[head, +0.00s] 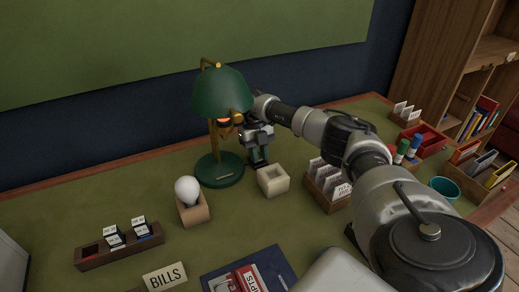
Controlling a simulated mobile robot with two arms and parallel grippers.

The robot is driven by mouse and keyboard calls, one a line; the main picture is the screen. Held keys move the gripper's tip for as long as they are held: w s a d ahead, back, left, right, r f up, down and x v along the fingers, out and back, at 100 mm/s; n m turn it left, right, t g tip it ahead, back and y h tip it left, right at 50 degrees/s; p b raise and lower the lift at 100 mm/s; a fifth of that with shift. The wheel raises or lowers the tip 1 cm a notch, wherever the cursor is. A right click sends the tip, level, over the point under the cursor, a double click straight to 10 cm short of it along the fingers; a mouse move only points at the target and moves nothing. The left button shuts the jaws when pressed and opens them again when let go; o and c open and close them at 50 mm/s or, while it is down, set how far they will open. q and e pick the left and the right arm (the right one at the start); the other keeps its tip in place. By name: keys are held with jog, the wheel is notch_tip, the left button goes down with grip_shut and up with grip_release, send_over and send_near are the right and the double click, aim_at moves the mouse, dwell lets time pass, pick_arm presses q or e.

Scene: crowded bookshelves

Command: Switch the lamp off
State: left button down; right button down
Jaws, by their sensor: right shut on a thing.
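The desk lamp (222,92) stands at the back of the green desktop, with a dark green shade, a brass stem and a round green base. An orange glow shows under its shade. My right gripper (257,158) points down just right of the lamp's stem, below the shade's right edge. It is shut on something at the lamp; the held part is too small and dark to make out. I see no separate switch clearly. My left gripper is not in view.
A white bulb in a wooden holder (194,210) and a pale square box (273,180) stand in front of the lamp. A card box (319,199) is to the right. A rack of ink boxes (90,258), a BILLS sign (165,276) and a blue folder (281,260) lie nearer.

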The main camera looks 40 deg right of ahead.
jog(key=shift+r, duration=0.1)
dwell(0.3)
jog(key=c, duration=1)
grip_release()
jog(key=shift+w, duration=0.1)
jog(key=shift+o, duration=0.2)
jog(key=v, duration=1)
jog(key=shift+w+d+r, duration=0.15)
jog(key=shift+w+r, duration=0.1)
